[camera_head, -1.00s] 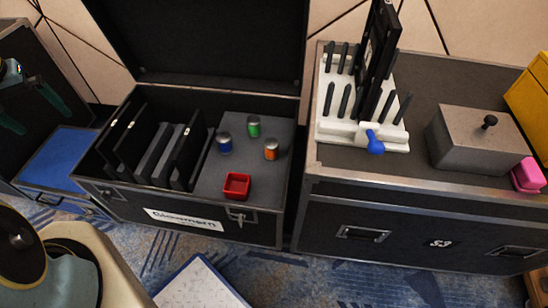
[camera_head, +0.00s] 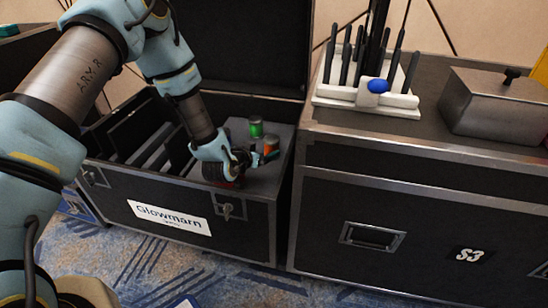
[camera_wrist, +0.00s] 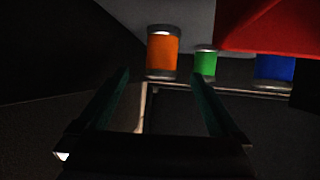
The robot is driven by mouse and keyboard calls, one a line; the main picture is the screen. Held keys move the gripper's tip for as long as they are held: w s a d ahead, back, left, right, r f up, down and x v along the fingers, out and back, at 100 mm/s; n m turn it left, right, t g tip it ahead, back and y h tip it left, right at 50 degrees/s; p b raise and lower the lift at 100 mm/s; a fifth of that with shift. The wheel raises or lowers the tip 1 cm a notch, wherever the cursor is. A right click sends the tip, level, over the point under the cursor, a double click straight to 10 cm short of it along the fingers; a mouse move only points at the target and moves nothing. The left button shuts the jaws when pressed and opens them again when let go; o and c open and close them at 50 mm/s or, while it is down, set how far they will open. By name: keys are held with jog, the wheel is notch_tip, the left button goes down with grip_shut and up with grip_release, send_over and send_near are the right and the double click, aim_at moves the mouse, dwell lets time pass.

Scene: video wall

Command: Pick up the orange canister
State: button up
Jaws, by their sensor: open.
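The orange canister (camera_head: 270,147) stands on the grey top in the right part of the open black case, with a metal lid. In the wrist view the canister (camera_wrist: 162,52) shows ahead of my gripper (camera_wrist: 158,75), lined up between its two dark green fingers. My gripper is open and empty. In the head view my gripper (camera_head: 250,160) is low over the grey top, just left of the orange canister and partly overlapping it. I cannot tell whether the fingertips reach around it.
A green canister (camera_head: 256,129) stands behind the orange one. A blue canister (camera_wrist: 273,68) and a red box (camera_wrist: 275,30) show in the wrist view; my arm hides most of this area in the head view. A taller case (camera_head: 430,160) stands close on the right.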

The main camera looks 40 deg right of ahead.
aim_at(275, 144)
jog(key=b+x, duration=0.1)
jog(key=x, duration=1)
jog(key=shift+w+d+f+b, duration=0.15)
jog(key=shift+w+d+b, duration=0.05)
jog(key=shift+w+b, duration=0.1)
